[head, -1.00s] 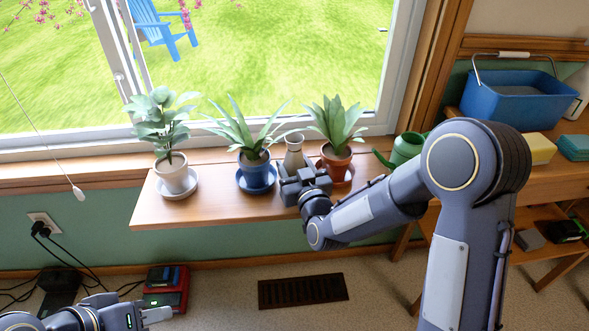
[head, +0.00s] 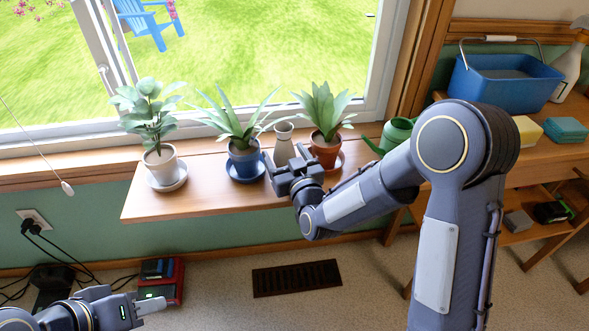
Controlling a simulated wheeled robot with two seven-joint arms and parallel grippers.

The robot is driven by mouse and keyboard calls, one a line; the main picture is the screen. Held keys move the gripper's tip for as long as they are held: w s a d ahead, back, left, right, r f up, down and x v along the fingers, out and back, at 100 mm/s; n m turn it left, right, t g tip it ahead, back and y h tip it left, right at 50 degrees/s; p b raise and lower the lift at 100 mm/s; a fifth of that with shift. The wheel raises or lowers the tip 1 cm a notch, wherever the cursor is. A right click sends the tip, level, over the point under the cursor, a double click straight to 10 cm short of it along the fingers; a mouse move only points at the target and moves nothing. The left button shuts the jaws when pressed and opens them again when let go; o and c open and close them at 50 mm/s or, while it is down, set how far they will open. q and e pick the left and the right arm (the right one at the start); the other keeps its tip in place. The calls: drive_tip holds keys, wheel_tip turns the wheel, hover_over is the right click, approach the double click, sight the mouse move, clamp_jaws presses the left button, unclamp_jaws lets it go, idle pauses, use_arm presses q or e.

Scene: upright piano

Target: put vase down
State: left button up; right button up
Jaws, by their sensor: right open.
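The vase (head: 284,132), small and beige-grey with a flared rim, stands upright on the wooden window shelf (head: 208,199), between the blue pot and the terracotta pot. My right gripper (head: 285,157) is open in front of the vase and hides its lower part. I cannot tell whether the fingers touch it. My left gripper (head: 150,300) is low at the bottom left, away from the shelf; its jaw opening is unclear.
On the shelf are plants in a white pot (head: 160,163), a blue pot (head: 244,160) and a terracotta pot (head: 325,152). A green watering can (head: 397,133) is to the right. A blue bucket (head: 506,88) and sponges (head: 566,130) sit on the right-hand bench.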

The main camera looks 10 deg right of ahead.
drive_tip(key=v, duration=1.1)
drive_tip(key=shift+p, duration=0.3)
